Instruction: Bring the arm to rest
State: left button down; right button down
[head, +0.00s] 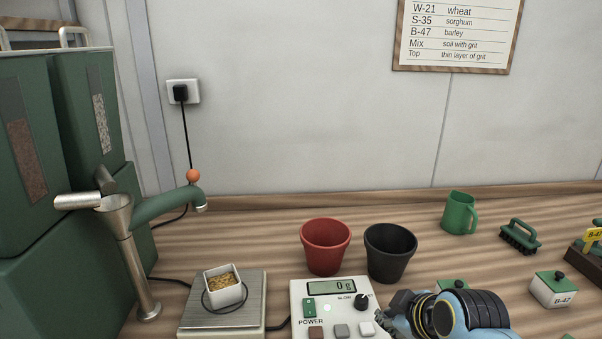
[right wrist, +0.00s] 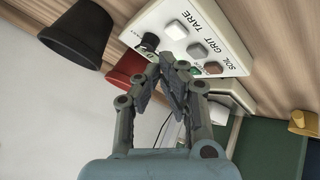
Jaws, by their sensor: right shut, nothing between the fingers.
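My right gripper (head: 402,306) is at the bottom edge of the head view, just right of the control box (head: 343,318) and in front of the black pot (head: 390,252). In the right wrist view the gripper (right wrist: 172,66) has its fingertips together and holds nothing; the control box (right wrist: 205,40) with its buttons lies beyond them. My left gripper is in neither view.
A scale plate (head: 250,318) carries a white dish of grain (head: 222,290); the display reads 0 g. A red pot (head: 325,245), green mug (head: 459,213), brush (head: 519,237) and B-47 box (head: 553,289) stand on the table.

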jog(key=s+d+r+m+g+h, duration=0.1)
jog(key=s+d+r+m+g, duration=0.15)
jog(key=s, duration=0.65)
jog(key=s+d+r+m+g+h, duration=0.1)
jog(key=s+d+r+m, duration=0.25)
jog(key=s, duration=0.55)
jog(key=s+d+r+m+g, duration=0.1)
jog(key=s+d+r+m, duration=0.25)
jog(key=s, duration=0.65)
notch_tip(320, 180, down, 33)
jog(key=s+d+g+b, duration=0.1)
jog(key=s+d+b, duration=0.1)
jog(key=b, duration=0.6)
jog(key=s+f+g+b, duration=0.1)
jog(key=s+f+b, duration=0.5)
jog(key=s+f, duration=1.2)
notch_tip(320, 180, down, 4)
jog(key=shift+d+f, duration=0.2)
jog(key=shift+d, duration=0.2)
